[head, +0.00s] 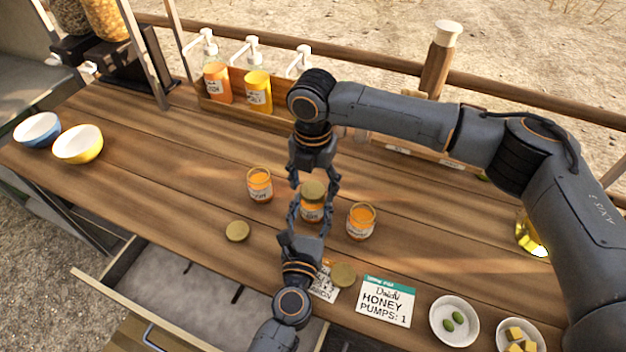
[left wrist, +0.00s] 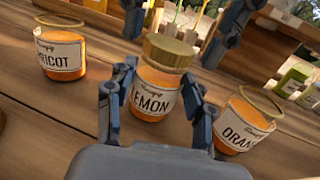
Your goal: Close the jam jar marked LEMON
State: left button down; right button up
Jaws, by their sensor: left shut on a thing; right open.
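The LEMON jar (left wrist: 152,103) stands upright on the wooden counter, and it shows in the head view (head: 311,214) between my grippers. A gold lid (head: 313,190) rests on its mouth; it also shows in the left wrist view (left wrist: 168,50). I cannot tell whether it is screwed tight. My left gripper (head: 311,207) is shut on the jar body, one finger on each side. My right gripper (head: 314,183) is above, pointing down, with its fingers apart on either side of the lid.
The open APRICOT jar (head: 260,186) stands left and the open ORANGE jar (head: 361,222) right, both close by. Loose gold lids lie at the front left (head: 238,231) and front right (head: 343,274). A HONEY card (head: 385,301) and a white bowl (head: 454,321) are nearer the front edge.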

jog(key=c, duration=1.2)
jog(key=m, duration=0.6)
jog(key=shift+s, duration=0.1)
jog(key=m, duration=0.6)
jog(key=shift+m, duration=0.3)
jog(key=m, duration=0.6)
jog(key=shift+a+f+m, duration=0.1)
jog(key=shift+m, duration=0.2)
jog(key=m, duration=0.5)
jog(key=o, duration=1.4)
jog(key=shift+c, duration=0.2)
